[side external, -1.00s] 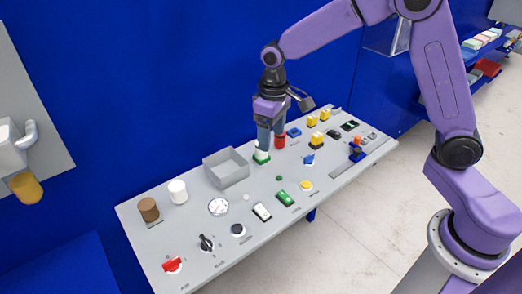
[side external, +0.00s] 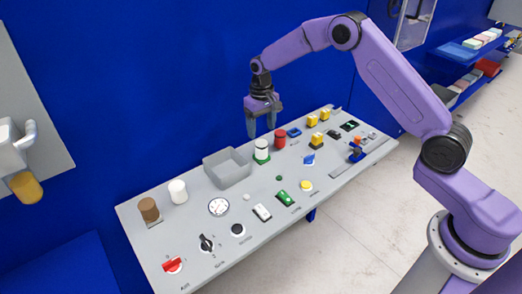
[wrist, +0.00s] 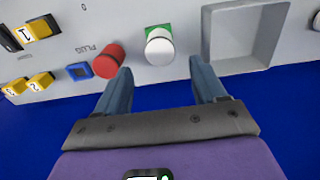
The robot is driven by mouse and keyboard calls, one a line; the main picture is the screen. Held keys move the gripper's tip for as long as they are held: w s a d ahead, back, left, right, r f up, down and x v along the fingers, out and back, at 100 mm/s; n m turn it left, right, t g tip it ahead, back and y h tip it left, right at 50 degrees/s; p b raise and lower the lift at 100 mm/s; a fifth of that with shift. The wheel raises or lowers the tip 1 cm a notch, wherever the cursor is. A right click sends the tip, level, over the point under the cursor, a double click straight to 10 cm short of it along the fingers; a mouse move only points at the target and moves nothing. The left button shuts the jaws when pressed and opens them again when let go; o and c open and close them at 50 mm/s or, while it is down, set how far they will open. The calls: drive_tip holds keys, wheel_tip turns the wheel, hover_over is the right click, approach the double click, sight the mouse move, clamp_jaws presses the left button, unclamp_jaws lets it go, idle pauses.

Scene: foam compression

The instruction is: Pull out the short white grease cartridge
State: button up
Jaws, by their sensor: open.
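A white cylinder (side external: 261,148) stands upright in a green square base on the grey panel; it also shows in the wrist view (wrist: 159,48). A second white cylinder (side external: 178,191) stands at the panel's left, beside a brown one. My gripper (side external: 261,133) is open and empty, behind and above the white cylinder on green, on the blue wall side. In the wrist view, my gripper (wrist: 161,75) has its fingertips spread on the near side of that cylinder, with the cylinder centred between their directions and apart from them.
A red cylinder (side external: 280,139) stands close to the right of the white one on green. An open grey box (side external: 228,180) lies to its left. Several switches and knobs cover the panel (side external: 335,180). The blue wall (side external: 150,90) rises behind.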

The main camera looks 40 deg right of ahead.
sight(262, 142)
drive_tip(key=shift+f, duration=0.1)
drive_tip(key=shift+f, duration=4.4)
clamp_jaws()
drive_tip(key=shift+r, duration=3)
